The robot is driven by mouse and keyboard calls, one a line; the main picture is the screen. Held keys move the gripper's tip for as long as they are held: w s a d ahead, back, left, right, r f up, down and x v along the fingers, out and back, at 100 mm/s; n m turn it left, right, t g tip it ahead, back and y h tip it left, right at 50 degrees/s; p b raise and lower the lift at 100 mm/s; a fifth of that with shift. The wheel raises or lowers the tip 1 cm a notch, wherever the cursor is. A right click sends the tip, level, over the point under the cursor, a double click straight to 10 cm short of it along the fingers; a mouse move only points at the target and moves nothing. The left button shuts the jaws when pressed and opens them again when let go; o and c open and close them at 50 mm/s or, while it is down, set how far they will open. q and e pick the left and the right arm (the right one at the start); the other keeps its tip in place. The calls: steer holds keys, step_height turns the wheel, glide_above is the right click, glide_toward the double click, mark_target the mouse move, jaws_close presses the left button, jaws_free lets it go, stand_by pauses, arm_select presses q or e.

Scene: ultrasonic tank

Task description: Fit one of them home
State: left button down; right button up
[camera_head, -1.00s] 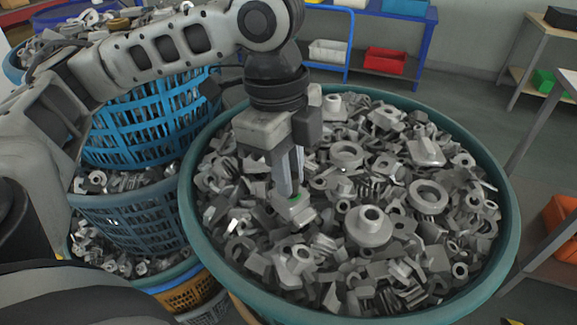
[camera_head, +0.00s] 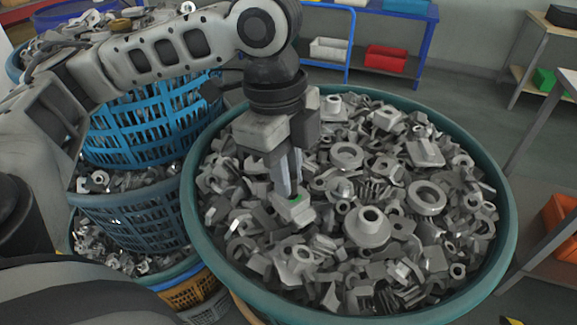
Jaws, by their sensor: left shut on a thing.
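My left gripper (camera_head: 292,190) points down over the left middle of a large round teal basket (camera_head: 190,225) full of grey metal parts. Loose parts in the heap include a flanged ring (camera_head: 367,226), a flat ring (camera_head: 427,197) and another ring (camera_head: 346,156). My right gripper is not in view.
A stack of blue baskets (camera_head: 140,125) with more metal parts stands close on the left, under my left arm. A blue shelf (camera_head: 424,45) with a white bin (camera_head: 328,49) and a red bin (camera_head: 386,59) is behind. A table stands at the right. Grey floor is clear between.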

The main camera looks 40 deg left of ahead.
arm_select(q)
steer(key=shift+f, duration=0.45)
stand_by(0.7)
steer(key=shift+s+f+p, duration=0.1)
steer(key=shift+f+p, duration=0.05)
steer(key=shift+p, duration=0.3)
stand_by(1.8)
steer(key=c, duration=1.3)
jaws_free()
step_height(320, 180, up, 16)
steer(key=a, duration=0.2)
steer(key=shift+p, duration=0.3)
